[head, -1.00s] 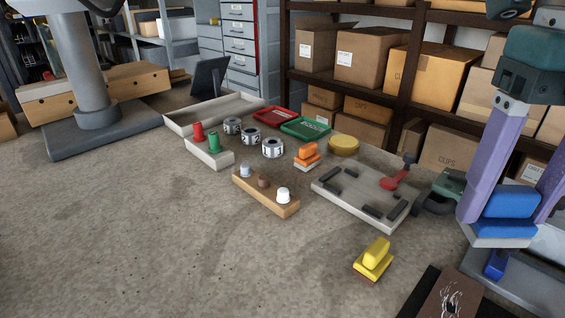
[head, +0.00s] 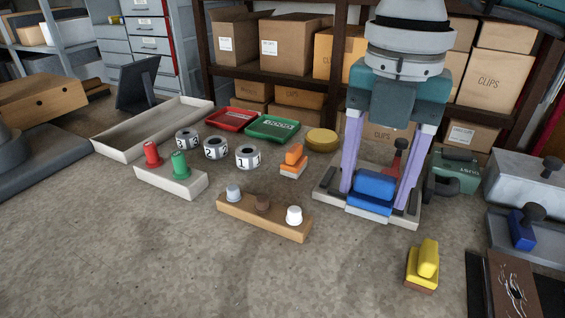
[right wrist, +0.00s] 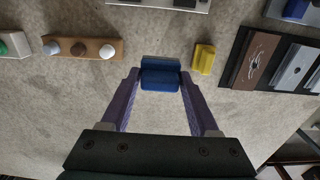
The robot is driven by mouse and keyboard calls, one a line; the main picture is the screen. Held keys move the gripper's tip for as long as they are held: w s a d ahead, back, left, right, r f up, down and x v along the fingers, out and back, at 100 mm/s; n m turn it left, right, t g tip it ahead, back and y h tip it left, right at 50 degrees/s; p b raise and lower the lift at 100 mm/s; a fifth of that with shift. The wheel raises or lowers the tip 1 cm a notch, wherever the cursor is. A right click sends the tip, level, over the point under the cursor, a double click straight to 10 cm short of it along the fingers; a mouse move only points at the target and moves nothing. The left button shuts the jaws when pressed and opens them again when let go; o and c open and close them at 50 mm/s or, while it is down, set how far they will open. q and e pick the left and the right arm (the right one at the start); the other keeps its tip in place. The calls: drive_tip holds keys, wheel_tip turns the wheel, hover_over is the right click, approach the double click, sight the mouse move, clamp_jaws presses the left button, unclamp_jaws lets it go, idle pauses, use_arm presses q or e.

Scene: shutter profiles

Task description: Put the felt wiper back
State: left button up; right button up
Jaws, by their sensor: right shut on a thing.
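My right gripper (head: 377,200) points down and is shut on a blue block-handled wiper (head: 374,187) with a pale blue base. The wiper also shows between the fingertips in the right wrist view (right wrist: 160,77). In the head view it overlaps the front of a grey board with black strips (head: 326,196); in the wrist view the board's edge (right wrist: 165,3) lies beyond it. A similar yellow block (head: 427,258) and orange block (head: 293,158) stand apart on the surface. I cannot tell whether a felt face is under the blue one. My left gripper is out of view.
A wooden bar with knobs (head: 235,208) stands left of the gripper. A dark panel (head: 484,285) and a grey box (head: 520,182) are at right. A green clamp-like tool (head: 455,170) stands right of the board. The front middle floor is clear.

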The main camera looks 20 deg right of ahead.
wheel_tip(320, 180, down, 8)
drive_tip(key=shift+f+b, duration=0.15)
drive_tip(key=shift+b, duration=0.15)
drive_tip(key=shift+f, duration=0.1)
drive_tip(key=o, duration=1.3)
